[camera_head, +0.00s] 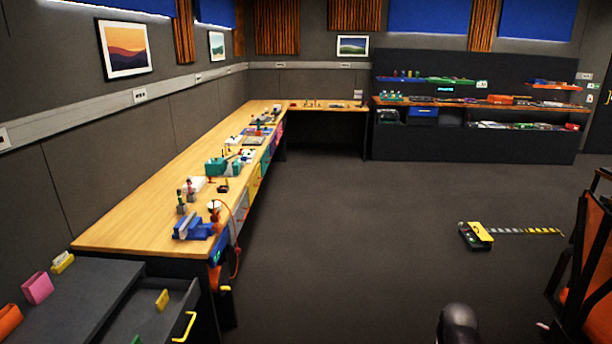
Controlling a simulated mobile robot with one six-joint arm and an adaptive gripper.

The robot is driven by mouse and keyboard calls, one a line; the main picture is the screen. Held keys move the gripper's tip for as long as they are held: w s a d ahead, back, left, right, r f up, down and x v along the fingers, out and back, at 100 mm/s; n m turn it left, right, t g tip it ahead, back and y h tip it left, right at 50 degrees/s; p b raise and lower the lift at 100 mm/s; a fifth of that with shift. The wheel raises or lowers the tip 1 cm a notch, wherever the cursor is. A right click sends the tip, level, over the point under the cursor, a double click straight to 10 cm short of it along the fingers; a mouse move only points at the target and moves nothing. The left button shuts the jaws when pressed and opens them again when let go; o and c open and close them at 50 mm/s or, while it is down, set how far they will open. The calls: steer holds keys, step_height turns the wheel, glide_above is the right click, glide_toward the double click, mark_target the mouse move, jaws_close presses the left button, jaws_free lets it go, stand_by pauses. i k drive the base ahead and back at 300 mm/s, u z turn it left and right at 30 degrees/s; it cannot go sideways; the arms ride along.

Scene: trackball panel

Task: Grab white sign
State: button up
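A small white sign-like card (482,84) stands on the upper level of the dark shelving unit at the back right, beside a green item. It is too small to read, and I cannot tell for sure that it is the white sign. My gripper's fingers do not show in this view. A dark rounded part at the bottom edge, right of the middle, seems to be mine.
A long wooden workbench (140,220) with several tools runs along the left wall. An open drawer (160,310) with a yellow handle is at the lower left. A black-and-yellow device (475,236) lies on the floor. An orange chair (590,270) stands at right.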

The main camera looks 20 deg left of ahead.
mark_target(62, 258)
steer(key=u, duration=0.1)
steer(key=i, duration=1.6)
steer(key=u, duration=0.65)
steer(key=i, duration=0.65)
steer(key=u, duration=1.05)
steer(key=i, duration=0.95)
steer(key=u, duration=0.55)
